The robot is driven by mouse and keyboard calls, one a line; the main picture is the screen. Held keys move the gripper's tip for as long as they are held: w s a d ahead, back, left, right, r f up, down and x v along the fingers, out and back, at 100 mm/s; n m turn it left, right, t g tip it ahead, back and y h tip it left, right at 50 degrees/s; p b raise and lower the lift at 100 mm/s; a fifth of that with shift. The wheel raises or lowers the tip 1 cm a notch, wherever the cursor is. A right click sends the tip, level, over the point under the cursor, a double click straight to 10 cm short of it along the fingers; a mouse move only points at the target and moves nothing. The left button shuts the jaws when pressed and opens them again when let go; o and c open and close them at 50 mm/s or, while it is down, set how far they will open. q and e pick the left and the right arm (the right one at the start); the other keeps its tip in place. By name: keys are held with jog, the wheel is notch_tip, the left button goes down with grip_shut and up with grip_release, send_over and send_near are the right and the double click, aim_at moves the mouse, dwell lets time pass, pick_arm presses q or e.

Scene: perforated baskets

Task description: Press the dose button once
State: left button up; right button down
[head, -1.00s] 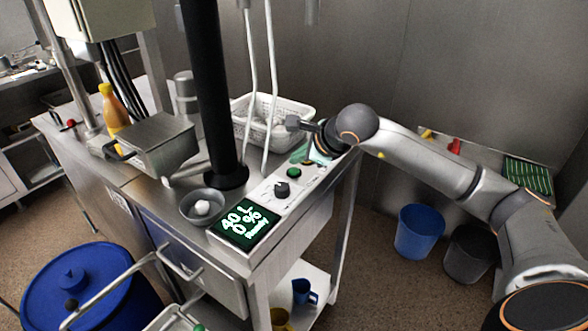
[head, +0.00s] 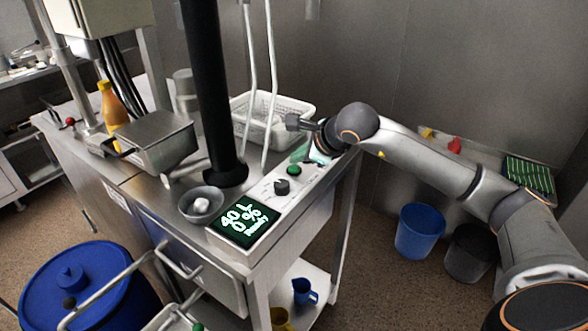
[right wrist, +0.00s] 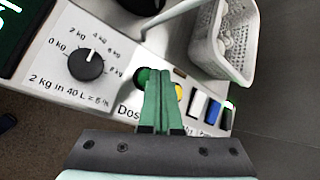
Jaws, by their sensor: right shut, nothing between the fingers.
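The control panel (head: 262,208) on the cart has a lit display (head: 243,222) reading 40 L, 0 % and Ready. A green button (head: 294,170) sits on it behind a black dial (head: 282,187). In the right wrist view, the green button (right wrist: 142,76) is partly covered by my fingers, above lettering that starts "Dos"; the rest is hidden. My right gripper (head: 300,154) is shut and empty, over the panel just beyond the green button. Its green fingers (right wrist: 165,75) lie between the green button and a yellow one (right wrist: 179,91). Contact cannot be told. My left gripper is out of view.
A white perforated basket (head: 272,118) stands behind the panel. A black column (head: 207,90) and pale hoses rise beside it. A grey bowl (head: 202,205) holds a white item. White, blue and black switches (right wrist: 206,107) lie right of the fingers.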

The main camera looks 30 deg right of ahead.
aim_at(299, 173)
jog(key=shift+f+b, duration=0.6)
jog(key=shift+f, duration=0.05)
dwell(0.8)
jog(key=shift+r, duration=0.15)
jog(key=shift+r+p, duration=0.5)
jog(key=shift+r, duration=0.25)
jog(key=shift+r, duration=0.1)
jog(key=shift+r+p, duration=1.6)
jog(key=shift+r, duration=0.9)
jog(key=shift+f, duration=0.1)
jog(key=shift+s, duration=0.1)
